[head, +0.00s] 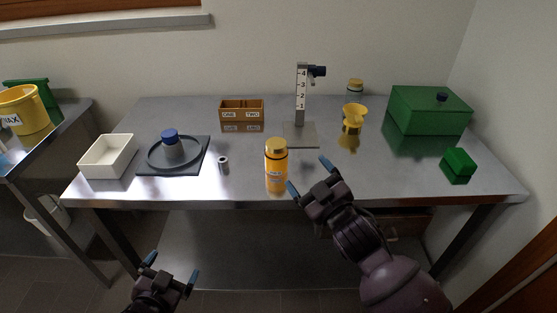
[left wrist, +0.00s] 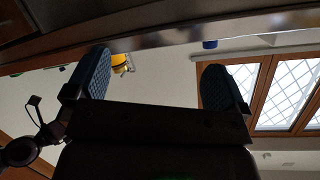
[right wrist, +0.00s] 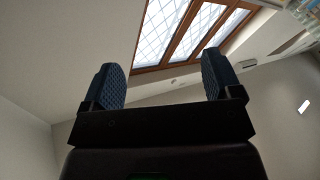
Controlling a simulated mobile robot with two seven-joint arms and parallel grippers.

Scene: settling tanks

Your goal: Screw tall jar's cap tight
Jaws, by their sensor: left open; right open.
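A tall orange jar (head: 276,170) with a gold cap (head: 276,146) stands upright near the table's front edge. A dark band shows below the cap; whether the cap is tight cannot be told. My right gripper (head: 310,176) is open and empty, just right of this jar and apart from it. Its fingers also show apart in the right wrist view (right wrist: 165,78). My left gripper (head: 172,268) is open and empty, low in front of the table. It also shows open in the left wrist view (left wrist: 158,85).
A second jar (head: 355,88) with a yellowish cap stands at the back, behind a yellow funnel-like piece (head: 352,118). Around are a stand with a scale (head: 301,100), a brown divided box (head: 242,115), a blue-capped piece (head: 170,143), a white bin (head: 107,157) and green boxes (head: 430,110).

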